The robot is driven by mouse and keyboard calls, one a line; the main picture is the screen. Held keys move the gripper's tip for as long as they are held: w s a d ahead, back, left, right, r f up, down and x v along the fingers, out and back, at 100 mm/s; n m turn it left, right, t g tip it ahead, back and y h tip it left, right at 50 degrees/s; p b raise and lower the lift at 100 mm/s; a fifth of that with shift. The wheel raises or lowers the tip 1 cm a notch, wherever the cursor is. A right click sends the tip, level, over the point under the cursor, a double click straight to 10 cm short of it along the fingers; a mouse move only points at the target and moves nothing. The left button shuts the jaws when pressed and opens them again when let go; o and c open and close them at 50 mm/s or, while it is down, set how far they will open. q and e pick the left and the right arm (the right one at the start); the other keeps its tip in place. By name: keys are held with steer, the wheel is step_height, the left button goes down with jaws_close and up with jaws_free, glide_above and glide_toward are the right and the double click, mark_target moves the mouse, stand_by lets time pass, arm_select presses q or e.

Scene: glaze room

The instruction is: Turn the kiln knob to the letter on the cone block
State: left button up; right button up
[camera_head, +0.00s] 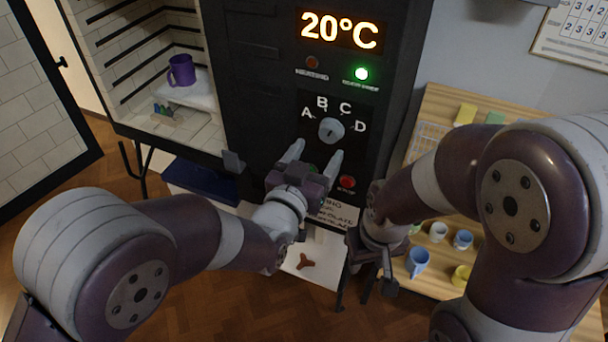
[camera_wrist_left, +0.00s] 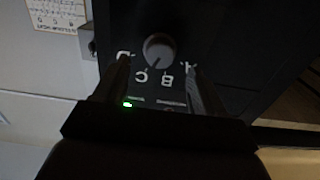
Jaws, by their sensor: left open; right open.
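The round grey kiln knob (camera_head: 331,130) is on the dark panel, with letters A, B, C and D arced over it. I cannot tell surely which letter it points at. My left gripper (camera_head: 316,154) is open just below the knob in the head view. In the left wrist view the knob (camera_wrist_left: 159,50) shows beyond and between the two open fingers (camera_wrist_left: 158,78), apart from them. A small object with greenish parts (camera_head: 164,111) lies on the kiln floor. It may be the cone block, but no letter is readable. My right gripper (camera_head: 377,277) is open and empty, low beside the shelf.
The kiln door (camera_head: 38,105) stands open at left, and a purple mug (camera_head: 181,70) is inside the kiln. The display (camera_head: 340,31) reads 20°C and a green lamp (camera_head: 362,74) is lit. A red button (camera_head: 347,182) sits below the knob. Cups stand on the wooden shelf (camera_head: 440,104).

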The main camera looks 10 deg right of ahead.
arm_select(q)
steer(key=v, duration=0.8)
step_height(320, 180, down, 8)
steer(key=s+g+y, duration=0.2)
steer(key=g, duration=0.3)
steer(key=s+a+f+n+g+y+p, duration=0.1)
steer(key=s+a+f+g+y, duration=0.15)
steer(key=a, duration=0.35)
steer(key=s+a+f+n+g+y+p, duration=0.1)
steer(key=s+a+g+y, duration=0.15)
steer(key=a, duration=0.25)
steer(key=s+a+r+n+g+y+p, duration=0.1)
steer(key=a+r+n+g+y+p, duration=0.2)
steer(key=a, duration=1.1)
steer(key=shift+s+n+g, duration=0.3)
steer(key=shift+n+g, duration=0.1)
steer(key=shift+n, duration=0.4)
steer(key=shift+c, duration=0.3)
